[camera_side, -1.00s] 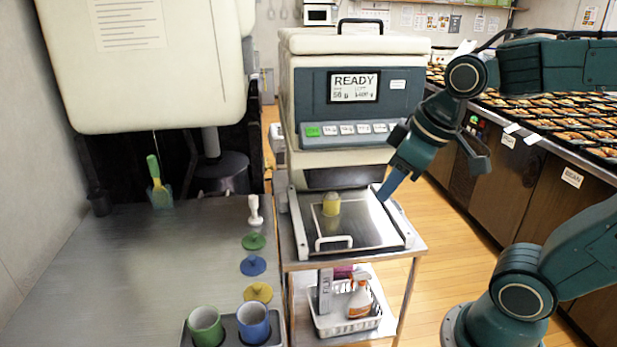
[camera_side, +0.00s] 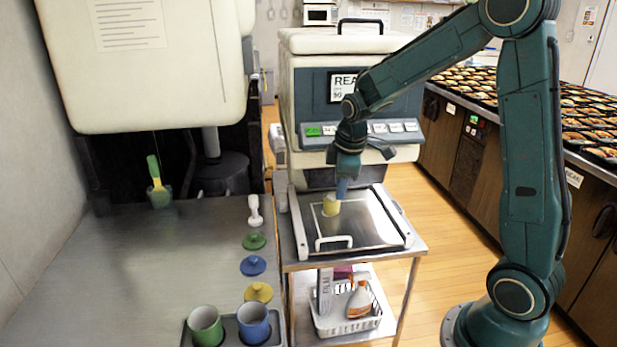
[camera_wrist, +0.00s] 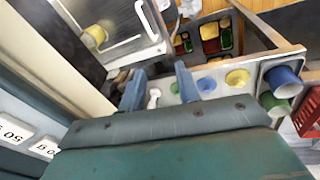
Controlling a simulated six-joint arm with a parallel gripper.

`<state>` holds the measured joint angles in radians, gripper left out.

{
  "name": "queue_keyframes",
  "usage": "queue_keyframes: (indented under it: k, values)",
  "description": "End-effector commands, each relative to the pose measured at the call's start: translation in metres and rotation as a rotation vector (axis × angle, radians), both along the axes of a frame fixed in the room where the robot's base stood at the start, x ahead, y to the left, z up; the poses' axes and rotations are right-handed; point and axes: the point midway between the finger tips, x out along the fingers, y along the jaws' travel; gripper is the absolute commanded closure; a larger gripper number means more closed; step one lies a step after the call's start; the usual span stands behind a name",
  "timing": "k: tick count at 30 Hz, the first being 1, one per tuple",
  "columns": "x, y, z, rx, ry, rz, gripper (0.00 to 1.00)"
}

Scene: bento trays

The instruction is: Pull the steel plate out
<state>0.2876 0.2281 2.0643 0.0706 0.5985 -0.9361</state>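The steel plate (camera_side: 360,228) lies flat in the raised-edge frame in front of the machine; it also shows at the top left of the wrist view (camera_wrist: 118,28). Its white handle (camera_side: 334,240) is at the near edge and shows in the wrist view (camera_wrist: 147,18). A yellow cylinder (camera_side: 331,207) stands on the plate, also seen in the wrist view (camera_wrist: 95,37). My gripper (camera_side: 342,188) points down above the plate, by the cylinder's far side in the side view. In the wrist view its two blue fingers (camera_wrist: 158,72) are apart with nothing between them.
The cream machine (camera_side: 345,60) stands just behind my gripper. On the left, the steel counter (camera_side: 120,270) holds a white stamp-like piece (camera_side: 254,212), several coloured lids and a green and a blue cup. A white basket (camera_side: 347,318) sits on the shelf below the plate.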

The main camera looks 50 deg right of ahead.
Motion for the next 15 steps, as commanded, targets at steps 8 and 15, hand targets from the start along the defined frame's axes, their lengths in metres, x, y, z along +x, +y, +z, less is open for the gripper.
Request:
queue_keyframes:
  k: [8, 15]
  values:
    - [0.023, -0.038, -0.058, -0.031, 0.078, 0.114, 0.67]
    - [0.029, -0.053, -0.083, -0.043, 0.106, 0.166, 0.67]
